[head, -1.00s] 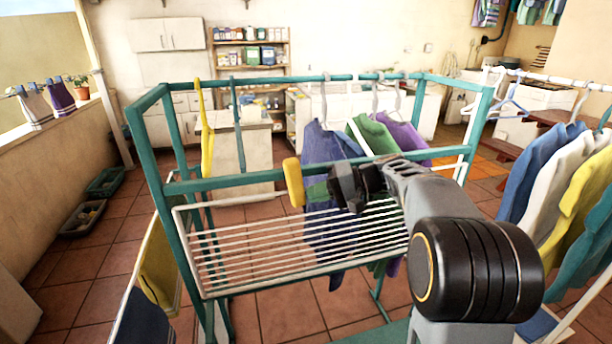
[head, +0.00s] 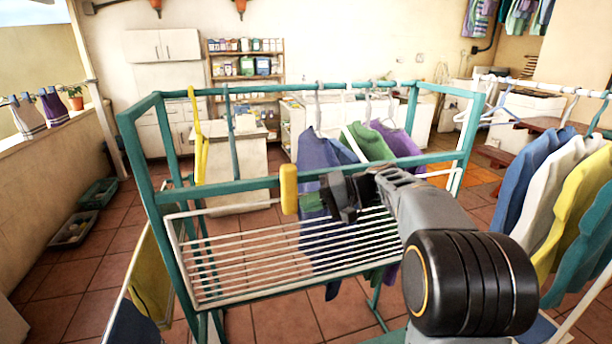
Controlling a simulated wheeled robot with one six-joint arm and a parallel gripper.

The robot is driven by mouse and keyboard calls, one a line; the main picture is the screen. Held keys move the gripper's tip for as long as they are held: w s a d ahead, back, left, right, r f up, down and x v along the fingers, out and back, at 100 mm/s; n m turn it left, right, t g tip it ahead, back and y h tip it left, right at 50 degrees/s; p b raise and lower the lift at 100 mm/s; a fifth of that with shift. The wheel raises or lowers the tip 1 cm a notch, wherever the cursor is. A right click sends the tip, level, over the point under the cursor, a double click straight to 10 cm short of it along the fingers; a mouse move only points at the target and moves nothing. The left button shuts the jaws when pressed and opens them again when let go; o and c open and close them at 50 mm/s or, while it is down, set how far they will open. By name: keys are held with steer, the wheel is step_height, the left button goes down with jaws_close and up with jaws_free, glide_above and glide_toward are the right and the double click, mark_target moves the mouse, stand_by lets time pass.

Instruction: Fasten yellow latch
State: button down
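The yellow latch (head: 289,189) is a short, upright yellow bar on the front top rail of the teal drying rack (head: 230,187). It is at the left end of my gripper (head: 332,195), which is black and reaches in from the right at about the latch's height. A small gap shows between them in the picture; depth is hard to judge. The gripper is seen from behind, so its finger opening is unclear. A white wire shelf (head: 250,262) hangs just below the latch, tilted inside the rack frame.
Blue, green and purple garments (head: 322,160) hang on the rack behind my gripper. A yellow hanging piece (head: 199,150) is on its back left rail. More clothes (head: 560,195) hang on a white rack at right. Tiled floor (head: 75,290) is open at left.

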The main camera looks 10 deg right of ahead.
steer(key=s+d, duration=0.1)
steer(key=d, duration=1.3)
steer(key=shift+s, duration=0.1)
steer(key=shift+a, duration=0.1)
